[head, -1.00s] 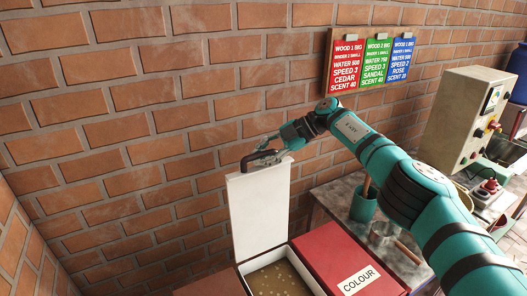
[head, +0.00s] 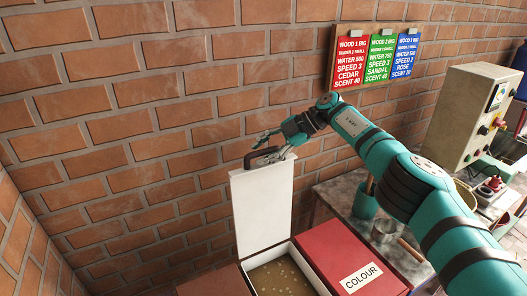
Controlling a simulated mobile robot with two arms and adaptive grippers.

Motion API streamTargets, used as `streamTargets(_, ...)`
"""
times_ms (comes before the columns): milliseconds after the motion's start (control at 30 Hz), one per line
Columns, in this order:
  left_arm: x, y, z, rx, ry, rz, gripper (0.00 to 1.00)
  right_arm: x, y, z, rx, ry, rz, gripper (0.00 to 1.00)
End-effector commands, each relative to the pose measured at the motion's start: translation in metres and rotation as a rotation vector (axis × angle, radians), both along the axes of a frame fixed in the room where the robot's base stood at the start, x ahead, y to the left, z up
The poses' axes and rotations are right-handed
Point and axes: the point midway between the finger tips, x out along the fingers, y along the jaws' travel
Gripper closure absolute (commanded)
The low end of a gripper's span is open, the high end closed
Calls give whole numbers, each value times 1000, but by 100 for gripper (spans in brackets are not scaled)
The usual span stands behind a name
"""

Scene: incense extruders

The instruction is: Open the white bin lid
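The white bin lid (head: 262,208) stands upright at the back of the white bin (head: 243,268), which is open and shows brownish contents with pale specks. A dark handle (head: 262,157) sits at the lid's top edge. My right gripper (head: 268,146) is at the handle, with its fingers spread apart. The fingers look clear of the handle or only just touching it; I cannot tell which. My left gripper is not in view.
A red bin labelled COLOUR (head: 340,250) stands right of the white bin, its lid shut. Behind it a grey table (head: 340,195) holds a teal cup (head: 364,205) and a metal cup (head: 385,231). A brick wall is close behind the lid. A control box (head: 468,120) stands at right.

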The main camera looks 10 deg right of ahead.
Motion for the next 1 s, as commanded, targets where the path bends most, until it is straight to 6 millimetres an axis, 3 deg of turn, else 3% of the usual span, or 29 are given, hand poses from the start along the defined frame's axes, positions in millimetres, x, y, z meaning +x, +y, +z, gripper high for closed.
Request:
streamTargets(233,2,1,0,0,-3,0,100,-1,-15,9,-2,-1,-2,60)
streamTargets(700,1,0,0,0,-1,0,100,-12,-84,65,-2,-2,-2,60)
streamTargets(1000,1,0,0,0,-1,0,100,-14,-94,72,-1,0,0,60)
